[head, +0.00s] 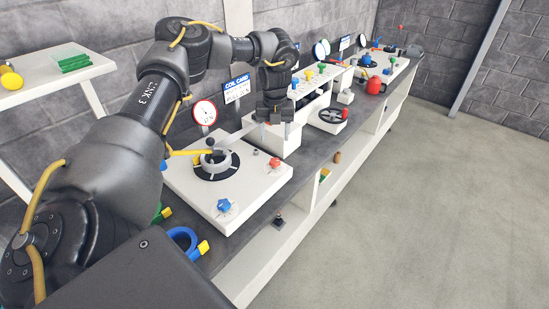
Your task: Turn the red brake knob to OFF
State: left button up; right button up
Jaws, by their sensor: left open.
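A small red knob (274,162), likely the brake knob, sits on the right part of a white panel (185,172) on the bench. Its pointer setting is too small to read. My left gripper (275,129) points down beyond this knob, near a white block. It is open, apart from the red knob, and I see nothing held in it. My right gripper is not in view.
A blue tape roll (184,239) lies in front. A handwheel (332,115) and a red rounded object (374,86) stand farther back. The floor at right is clear.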

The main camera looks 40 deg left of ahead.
aim_at(275, 161)
pick_arm(q)
notch_tip(275, 161, down, 10)
jog(key=shift+f+p, duration=0.25)
jog(key=shift+p, duration=0.8)
jog(key=c, duration=0.9)
jog(key=shift+a, duration=0.1)
jog(key=shift+c, duration=0.5)
